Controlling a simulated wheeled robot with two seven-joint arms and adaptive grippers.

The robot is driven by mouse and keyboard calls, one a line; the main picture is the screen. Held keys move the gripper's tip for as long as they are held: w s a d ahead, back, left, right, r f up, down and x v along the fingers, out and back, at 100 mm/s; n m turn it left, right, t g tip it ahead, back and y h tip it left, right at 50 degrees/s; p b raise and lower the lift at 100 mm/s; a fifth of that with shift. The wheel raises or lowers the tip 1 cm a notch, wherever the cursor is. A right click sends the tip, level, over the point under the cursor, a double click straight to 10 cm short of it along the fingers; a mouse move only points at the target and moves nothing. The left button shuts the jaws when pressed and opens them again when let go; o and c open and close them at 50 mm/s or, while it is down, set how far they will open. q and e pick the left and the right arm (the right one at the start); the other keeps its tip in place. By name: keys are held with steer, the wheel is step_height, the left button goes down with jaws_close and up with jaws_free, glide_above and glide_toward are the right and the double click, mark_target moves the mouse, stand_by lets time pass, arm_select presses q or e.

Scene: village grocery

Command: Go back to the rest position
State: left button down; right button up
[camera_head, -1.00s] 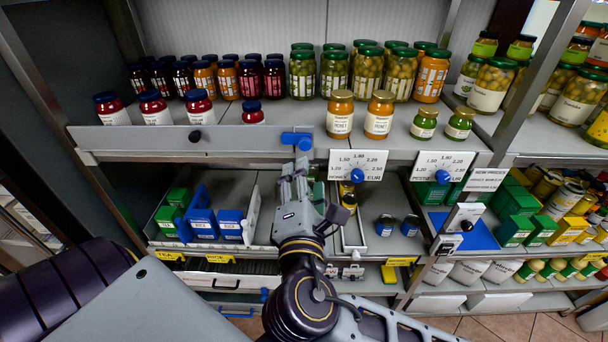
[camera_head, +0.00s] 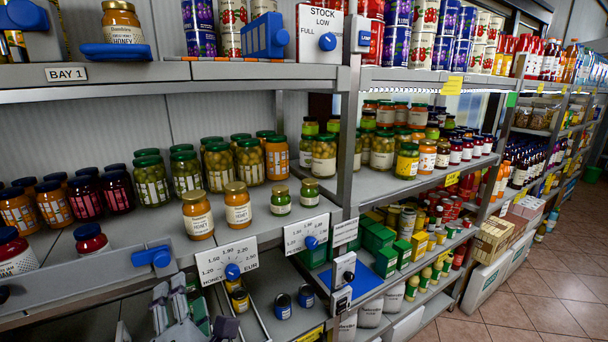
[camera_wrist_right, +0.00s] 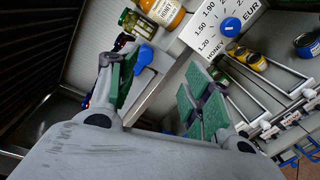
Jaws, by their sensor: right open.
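My right gripper (camera_head: 182,312) shows at the bottom of the head view, low in front of the shelf's front rail. In the right wrist view its two green-padded fingers (camera_wrist_right: 160,95) stand wide apart, with nothing held between them. A blue handle (camera_head: 152,257) on the rail is beyond the fingers, and shows in the wrist view (camera_wrist_right: 145,54). The honey price dial card (camera_head: 228,260) is right of the gripper. My left gripper is not in view.
Two honey jars (camera_head: 238,204) and two small green jars (camera_head: 281,200) stand near the shelf's front edge. A pesto dial card (camera_head: 307,234) hangs farther right. Blue tins (camera_head: 283,305) sit on the lower shelf. The tiled aisle floor (camera_head: 540,285) at right is free.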

steer(key=w+d+f+m+g+h, duration=0.3)
steer(key=w+d+f+m, duration=0.1)
steer(key=d+f+m, duration=0.5)
steer(key=w+d+f+m+g+h, duration=0.3)
steer(key=d+f+m, duration=0.35)
steer(key=d, duration=0.55)
steer(key=s+d+f+m+g+h, duration=0.1)
steer(key=s+d+f+m+g, duration=0.2)
steer(key=s+d+f+m, duration=0.5)
steer(key=s+d+f+m+g+h, duration=0.15)
steer(key=s+d+f, duration=0.35)
steer(key=d+f, duration=0.7)
step_height(320, 180, down, 33)
steer(key=s+d+g+b, duration=0.2)
steer(key=s+d+f+b, duration=0.1)
steer(key=s+d+f, duration=0.1)
steer(key=s+f, duration=0.9)
steer(key=s+d+f+g+b, duration=0.1)
steer(key=s+d+f, duration=0.1)
steer(key=s+f, duration=0.9)
steer(key=shift+s+d, duration=0.2)
steer(key=shift+s, duration=0.3)
